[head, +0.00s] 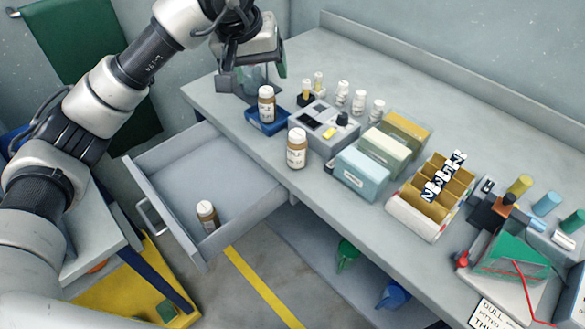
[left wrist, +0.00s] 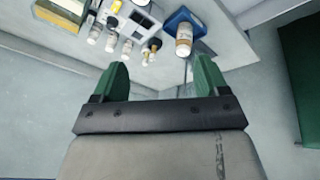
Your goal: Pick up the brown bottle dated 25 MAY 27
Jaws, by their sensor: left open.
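Three brown bottles with white caps and pale labels are in the head view. One bottle (head: 266,104) stands on a blue tray (head: 262,125), one bottle (head: 297,149) stands near the bench's front edge, and one bottle (head: 207,216) stands in the open drawer (head: 178,178). The label dates are too small to read. My left gripper (head: 253,76) is open and empty, above the back left end of the bench, behind the bottle on the tray. In the left wrist view, my green fingers (left wrist: 161,78) are apart, and a bottle on the blue tray (left wrist: 184,38) is beyond them.
A grey device (head: 325,130) with small vials beside it stands right of the tray. Several boxes (head: 362,173) and a brown divided rack (head: 432,196) stand further right. The open drawer juts from the bench front. The bench's back strip is mostly clear.

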